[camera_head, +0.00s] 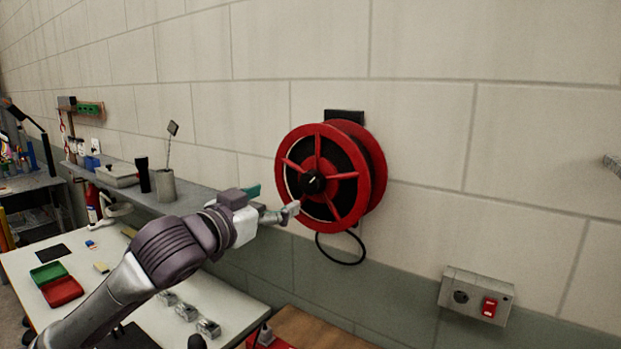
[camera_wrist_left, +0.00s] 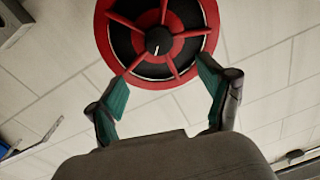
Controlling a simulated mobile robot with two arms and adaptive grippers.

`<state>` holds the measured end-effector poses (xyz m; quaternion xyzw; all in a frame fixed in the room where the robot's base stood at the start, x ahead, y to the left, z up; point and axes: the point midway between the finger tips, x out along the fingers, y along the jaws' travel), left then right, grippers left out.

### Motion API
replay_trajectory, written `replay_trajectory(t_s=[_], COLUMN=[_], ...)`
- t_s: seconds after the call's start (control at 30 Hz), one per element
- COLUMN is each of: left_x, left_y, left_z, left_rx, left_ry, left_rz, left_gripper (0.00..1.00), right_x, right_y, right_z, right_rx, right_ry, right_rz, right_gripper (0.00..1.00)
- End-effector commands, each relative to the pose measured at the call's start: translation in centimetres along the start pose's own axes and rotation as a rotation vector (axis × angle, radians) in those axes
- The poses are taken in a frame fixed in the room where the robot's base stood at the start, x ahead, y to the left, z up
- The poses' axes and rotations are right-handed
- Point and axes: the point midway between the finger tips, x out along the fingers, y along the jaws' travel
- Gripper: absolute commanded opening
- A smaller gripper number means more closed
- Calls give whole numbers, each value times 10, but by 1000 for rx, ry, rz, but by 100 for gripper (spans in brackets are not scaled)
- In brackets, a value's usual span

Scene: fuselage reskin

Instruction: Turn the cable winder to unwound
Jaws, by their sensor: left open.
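The cable winder (camera_head: 332,177) is a red spoked reel with black cable, mounted on the wall. Its black centre knob (camera_head: 312,183) carries a white mark. A loop of black cable hangs below the reel. My left gripper (camera_head: 277,206) is by the reel's left lower rim. In the left wrist view, the winder (camera_wrist_left: 157,78) fills the upper middle, and the open teal-padded fingers of the left gripper (camera_wrist_left: 163,90) stand apart with the reel's lower rim beyond and between them. Nothing is held. I cannot tell whether a finger touches the rim. My right gripper is not in view.
A grey wall box with a red switch (camera_head: 489,307) is at lower right. A shelf (camera_head: 130,190) with a cup and a dark torch runs along the wall at left. Below it, a white table (camera_head: 25,262) holds red and green trays. The wall around the reel is clear.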

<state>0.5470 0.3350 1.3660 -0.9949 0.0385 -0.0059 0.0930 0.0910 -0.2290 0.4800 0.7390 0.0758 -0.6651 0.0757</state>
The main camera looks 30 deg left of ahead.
Motion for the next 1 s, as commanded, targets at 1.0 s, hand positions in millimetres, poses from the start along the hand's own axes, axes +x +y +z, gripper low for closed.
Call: replay_trajectory(t_s=[1.0], left_x=[120], left_y=[1], left_z=[1], left_rx=[3], left_ry=[-2], left_rz=[0], left_gripper=[80], right_x=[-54], right_y=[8], right_z=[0], right_rx=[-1], right_ry=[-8], right_rz=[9], right_gripper=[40])
